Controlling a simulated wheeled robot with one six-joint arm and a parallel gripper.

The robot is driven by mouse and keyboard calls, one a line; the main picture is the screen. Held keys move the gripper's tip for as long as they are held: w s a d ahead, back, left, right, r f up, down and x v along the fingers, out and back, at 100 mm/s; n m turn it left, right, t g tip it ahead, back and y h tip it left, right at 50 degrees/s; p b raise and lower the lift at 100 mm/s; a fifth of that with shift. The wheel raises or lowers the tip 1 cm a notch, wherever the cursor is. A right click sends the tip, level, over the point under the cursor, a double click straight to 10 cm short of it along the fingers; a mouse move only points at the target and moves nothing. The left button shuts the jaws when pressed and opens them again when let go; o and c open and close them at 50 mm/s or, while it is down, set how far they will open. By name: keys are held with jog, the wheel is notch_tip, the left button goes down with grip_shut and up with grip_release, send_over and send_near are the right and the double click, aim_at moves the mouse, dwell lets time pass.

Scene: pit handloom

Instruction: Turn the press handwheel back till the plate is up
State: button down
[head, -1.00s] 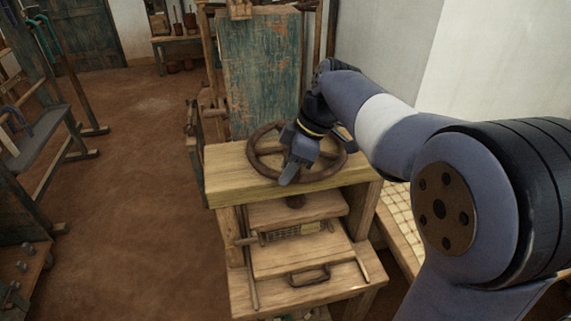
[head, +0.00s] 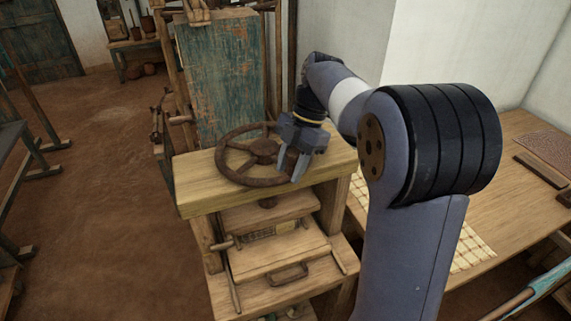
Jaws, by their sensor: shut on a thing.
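The press handwheel (head: 238,171), a brown spoked ring, lies flat above the pale wooden top beam (head: 205,198) of the press. My gripper (head: 292,168) is at the wheel's right side, pointing down, with its two grey fingers shut on the rim. The fingers hide that part of the rim. Below the beam, a short brown screw (head: 267,202) meets the wooden plate (head: 285,212). Under the plate's front edge a dark patterned piece (head: 272,231) shows above a lower board (head: 270,258). I cannot tell if the plate touches it.
A board with a dark handle (head: 289,274) sticks out at the press's front. A worn green panel (head: 222,85) stands behind the press. A wooden table (head: 520,185) lies to the right, behind my arm. Open earth floor (head: 110,200) is on the left.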

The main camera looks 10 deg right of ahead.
jog(key=shift+s+d+f, duration=0.15)
jog(key=shift+f, duration=0.1)
jog(key=c, duration=1.1)
grip_release()
jog(key=shift+r, duration=0.1)
jog(key=shift+o, duration=0.2)
jog(key=shift+r, duration=0.15)
jog(key=v, duration=1)
jog(key=shift+r, duration=0.25)
jog(key=shift+f, duration=0.1)
jog(key=x, duration=1)
jog(key=shift+f, duration=0.2)
jog(key=shift+r, duration=0.1)
